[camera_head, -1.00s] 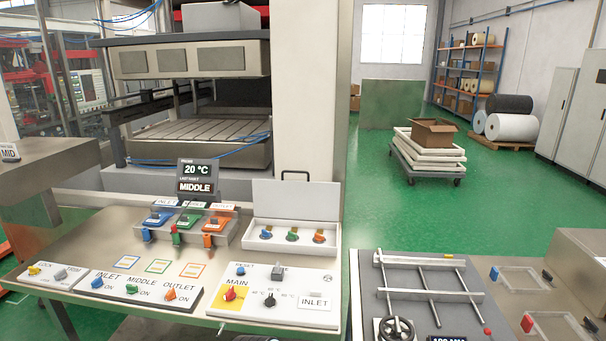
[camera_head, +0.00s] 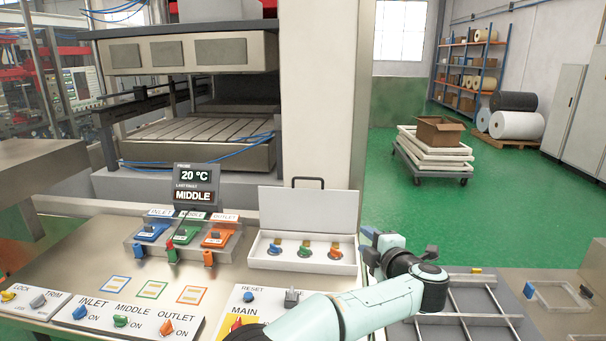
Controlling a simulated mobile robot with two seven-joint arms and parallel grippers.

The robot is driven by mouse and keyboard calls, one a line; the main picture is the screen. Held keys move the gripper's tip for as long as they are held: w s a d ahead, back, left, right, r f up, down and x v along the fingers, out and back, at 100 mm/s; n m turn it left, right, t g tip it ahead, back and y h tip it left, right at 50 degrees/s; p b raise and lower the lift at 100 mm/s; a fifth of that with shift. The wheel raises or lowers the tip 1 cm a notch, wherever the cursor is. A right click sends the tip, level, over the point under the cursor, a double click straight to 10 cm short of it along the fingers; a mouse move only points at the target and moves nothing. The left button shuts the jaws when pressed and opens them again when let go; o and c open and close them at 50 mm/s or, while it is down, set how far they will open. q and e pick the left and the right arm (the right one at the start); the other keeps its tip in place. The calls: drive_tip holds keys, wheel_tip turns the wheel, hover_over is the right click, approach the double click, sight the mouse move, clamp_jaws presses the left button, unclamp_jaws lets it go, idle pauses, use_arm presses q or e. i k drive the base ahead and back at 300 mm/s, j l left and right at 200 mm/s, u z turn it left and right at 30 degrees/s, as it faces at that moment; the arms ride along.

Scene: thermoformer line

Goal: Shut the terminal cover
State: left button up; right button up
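The terminal cover (camera_head: 308,212) is a pale grey lid with a dark handle (camera_head: 308,179) on its top edge. It stands raised, open, at the back of a white terminal box (camera_head: 303,262). Three terminals, blue (camera_head: 275,249), green (camera_head: 304,251) and orange (camera_head: 335,252), show uncovered in the box. My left arm reaches in from the bottom, and my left gripper (camera_head: 370,236) is just right of the box and cover, apart from the handle. Its fingers are small and partly hidden by the wrist, so its opening cannot be told. My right gripper is out of view.
A clear guard over coloured switches (camera_head: 180,236) and a display (camera_head: 196,187) stand left of the box. A control panel (camera_head: 240,300) lies in front, partly behind my arm. A metal frame (camera_head: 470,320) is at right. A white machine column (camera_head: 318,100) rises behind the cover.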

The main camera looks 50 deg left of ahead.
sight(293, 208)
drive_tip(key=i+j, duration=0.1)
drive_tip(key=j, duration=0.25)
drive_tip(key=i+j, duration=0.15)
drive_tip(key=j, duration=0.2)
drive_tip(key=i+j, duration=0.1)
drive_tip(key=j, duration=0.25)
drive_tip(key=i+j, duration=0.1)
drive_tip(key=j, duration=0.25)
